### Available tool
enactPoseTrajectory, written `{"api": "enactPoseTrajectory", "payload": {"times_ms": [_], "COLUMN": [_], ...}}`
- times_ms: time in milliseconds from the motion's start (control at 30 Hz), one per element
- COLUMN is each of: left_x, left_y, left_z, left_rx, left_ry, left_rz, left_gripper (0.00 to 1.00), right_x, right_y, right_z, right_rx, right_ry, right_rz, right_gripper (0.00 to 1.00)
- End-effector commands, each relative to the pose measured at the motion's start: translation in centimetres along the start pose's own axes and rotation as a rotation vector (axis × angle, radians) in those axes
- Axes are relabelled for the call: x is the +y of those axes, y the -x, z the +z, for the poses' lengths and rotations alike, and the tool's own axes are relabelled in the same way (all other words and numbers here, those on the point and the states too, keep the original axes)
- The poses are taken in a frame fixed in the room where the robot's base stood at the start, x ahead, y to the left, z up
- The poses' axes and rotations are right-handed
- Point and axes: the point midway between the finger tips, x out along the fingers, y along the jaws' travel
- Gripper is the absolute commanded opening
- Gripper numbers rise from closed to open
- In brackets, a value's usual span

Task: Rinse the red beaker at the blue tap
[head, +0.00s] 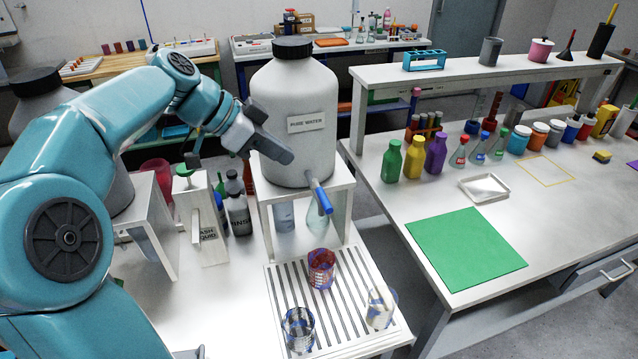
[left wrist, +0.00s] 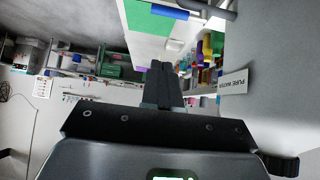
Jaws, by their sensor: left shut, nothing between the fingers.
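The red beaker (head: 321,268) stands upright on the slatted drain rack (head: 388,318), near the foot of the water stand. The blue tap (head: 321,196) sticks out low on the front of the white PURE WATER jug (head: 290,95), above the rack. A blue bar that looks like its handle shows in the left wrist view (left wrist: 170,12). My left gripper (head: 288,155) is shut and empty, in front of the jug and above and left of the tap. Its closed fingers (left wrist: 161,70) also show in the left wrist view. My right gripper is not in view.
Two clear glass vessels (head: 298,330) (head: 381,307) stand on the same rack. A flask (head: 318,219) stands under the jug's stand (head: 349,190). Dark bottles (head: 238,212) and a pink-red vessel (head: 155,172) are left. The right bench holds a green mat (head: 465,247) and coloured bottles.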

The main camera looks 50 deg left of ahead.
Motion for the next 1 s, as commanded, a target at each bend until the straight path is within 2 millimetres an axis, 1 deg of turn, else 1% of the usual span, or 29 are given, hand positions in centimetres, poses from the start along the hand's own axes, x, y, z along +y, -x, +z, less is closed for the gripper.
{"api": "enactPoseTrajectory", "payload": {"times_ms": [100, 333, 467, 567, 667, 900, 967, 1000], "left_x": [0.3, 0.6, 0.6, 0.6, 0.5, 0.4, 0.3, 0.3], "left_y": [0.3, 0.3, -0.2, -1.3, -3.2, -8.5, -9.7, -10.3], "left_z": [-0.1, -0.1, -0.1, -0.1, -0.2, -0.3, -0.3, 0.0], "left_rx": [0.002, 0.002, 0.002, 0.001, 0.001, 0.000, 0.000, -0.001], "left_ry": [-0.006, -0.006, -0.005, -0.006, -0.006, -0.006, -0.006, -0.004], "left_rz": [-0.001, -0.001, 0.000, 0.004, 0.006, 0.007, 0.005, 0.005], "left_gripper": [0.00, 0.00, 0.00, 0.00, 0.00, 0.00, 0.00, 0.00], "right_x": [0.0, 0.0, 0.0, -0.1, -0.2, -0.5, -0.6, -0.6], "right_y": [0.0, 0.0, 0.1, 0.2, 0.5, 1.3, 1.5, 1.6], "right_z": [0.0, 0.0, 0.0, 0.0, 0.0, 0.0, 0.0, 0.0], "right_rx": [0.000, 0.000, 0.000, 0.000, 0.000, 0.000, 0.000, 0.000], "right_ry": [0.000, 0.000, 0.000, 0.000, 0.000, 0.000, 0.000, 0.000], "right_rz": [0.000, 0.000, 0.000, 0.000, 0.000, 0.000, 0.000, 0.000], "right_gripper": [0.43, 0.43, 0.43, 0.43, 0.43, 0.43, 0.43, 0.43]}}
